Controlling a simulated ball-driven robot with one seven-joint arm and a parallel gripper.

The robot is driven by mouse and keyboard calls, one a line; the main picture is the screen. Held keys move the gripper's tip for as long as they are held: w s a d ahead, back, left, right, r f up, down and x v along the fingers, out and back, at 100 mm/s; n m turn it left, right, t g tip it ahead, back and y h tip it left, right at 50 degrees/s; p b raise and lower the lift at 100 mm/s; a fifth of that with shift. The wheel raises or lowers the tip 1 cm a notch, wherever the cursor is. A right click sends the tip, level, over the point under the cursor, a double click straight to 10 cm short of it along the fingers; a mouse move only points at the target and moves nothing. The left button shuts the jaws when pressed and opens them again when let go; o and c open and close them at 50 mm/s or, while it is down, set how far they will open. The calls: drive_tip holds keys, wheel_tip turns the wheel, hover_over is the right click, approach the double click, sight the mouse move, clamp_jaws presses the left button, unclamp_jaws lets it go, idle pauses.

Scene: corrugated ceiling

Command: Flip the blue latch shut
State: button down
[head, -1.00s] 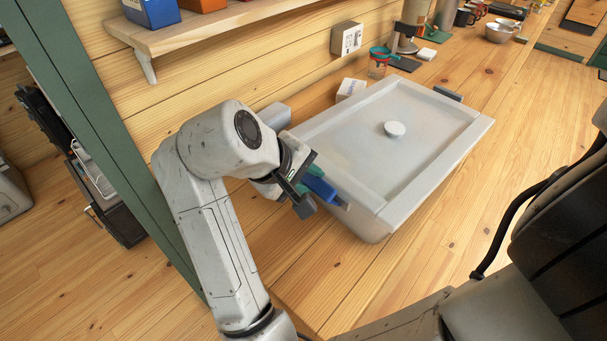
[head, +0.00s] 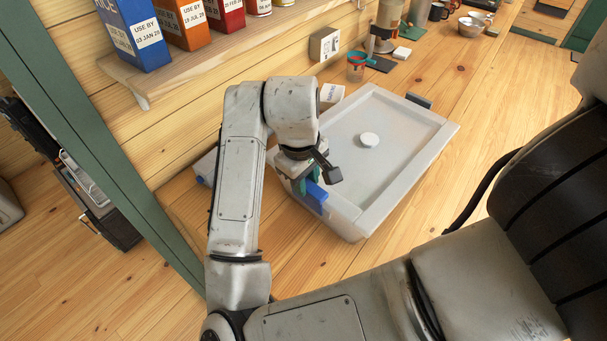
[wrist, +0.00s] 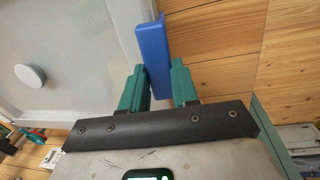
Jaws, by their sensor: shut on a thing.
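The blue latch (head: 316,194) is on the near-left side of a pale grey lidded container (head: 349,219). In the wrist view the latch (wrist: 153,42) stands out along the lid's edge, its near end between my two teal fingers. My gripper (head: 307,182) points down beside the container in the head view. It is shut on the latch's end, as the wrist view of the gripper (wrist: 158,86) shows. My wrist hides part of the latch in the head view, and I cannot tell its exact angle there.
A round white knob (head: 370,139) sits on the lid. A dark grey latch (head: 418,100) is on the far side. A small white box (head: 331,94) stands behind the container. A shelf (head: 190,75) with boxes overhangs at the left. The counter (head: 440,165) right of the container is clear.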

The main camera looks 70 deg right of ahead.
idle(0.3)
drive_tip(key=c, duration=0.8)
unclamp_jaws()
drive_tip(key=shift+c, duration=0.2)
wheel_tip(320, 180, up, 11)
drive_tip(key=a, duration=0.1)
drive_tip(key=shift+w+f, duration=0.15)
drive_tip(key=shift+w, duration=0.1)
drive_tip(key=shift+a, duration=0.1)
